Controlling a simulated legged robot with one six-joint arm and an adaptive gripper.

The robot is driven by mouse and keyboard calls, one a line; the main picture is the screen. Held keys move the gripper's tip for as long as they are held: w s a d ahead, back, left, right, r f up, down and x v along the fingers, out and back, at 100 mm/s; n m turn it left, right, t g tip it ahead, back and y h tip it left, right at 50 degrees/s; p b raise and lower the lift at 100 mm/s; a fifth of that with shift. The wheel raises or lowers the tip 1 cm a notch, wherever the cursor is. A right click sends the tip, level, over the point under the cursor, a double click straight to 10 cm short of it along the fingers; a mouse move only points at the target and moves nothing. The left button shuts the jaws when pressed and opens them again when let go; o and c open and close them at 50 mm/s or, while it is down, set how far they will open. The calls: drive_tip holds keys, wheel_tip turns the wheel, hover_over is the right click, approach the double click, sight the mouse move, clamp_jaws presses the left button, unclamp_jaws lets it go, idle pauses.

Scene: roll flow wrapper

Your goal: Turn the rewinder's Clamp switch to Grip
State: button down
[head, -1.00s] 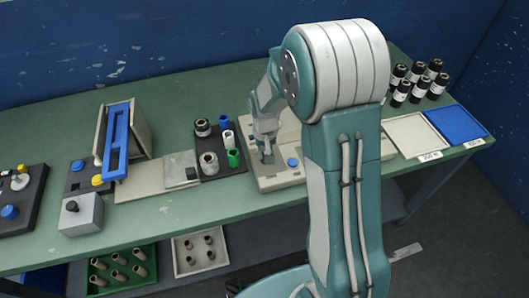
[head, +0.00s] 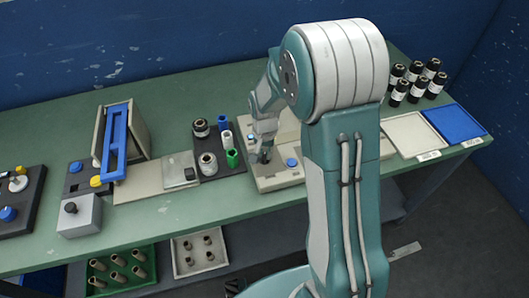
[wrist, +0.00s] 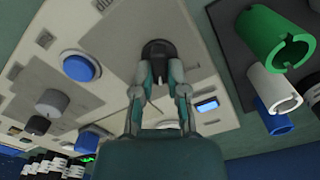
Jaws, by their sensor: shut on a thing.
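The rewinder's beige panel (head: 270,182) lies at the middle of the bench in the head view, partly hidden by my arm. My gripper (head: 264,153) points down onto it. In the wrist view, my gripper (wrist: 160,68) is shut on a black knob (wrist: 157,47) on the panel, a finger at each side. The knob's label and pointer direction cannot be read. A blue button (wrist: 81,67) sits to its left, and it also shows in the head view (head: 291,162). A grey knob (wrist: 53,102) is further left.
A dark rack (head: 215,170) with green, white and blue cores stands close left of the panel; its green core (wrist: 275,37) is near my gripper's right side. Several dark rolls (head: 415,82), a white tray (head: 412,138) and a blue tray (head: 455,125) are at the right.

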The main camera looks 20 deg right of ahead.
sight(264, 153)
drive_tip(key=shift+w+r, duration=0.15)
drive_tip(key=shift+w, duration=0.15)
drive_tip(key=c, duration=0.7)
unclamp_jaws()
drive_tip(key=shift+o, duration=0.2)
drive_tip(key=shift+s, duration=0.1)
wheel_tip(264, 153, up, 12)
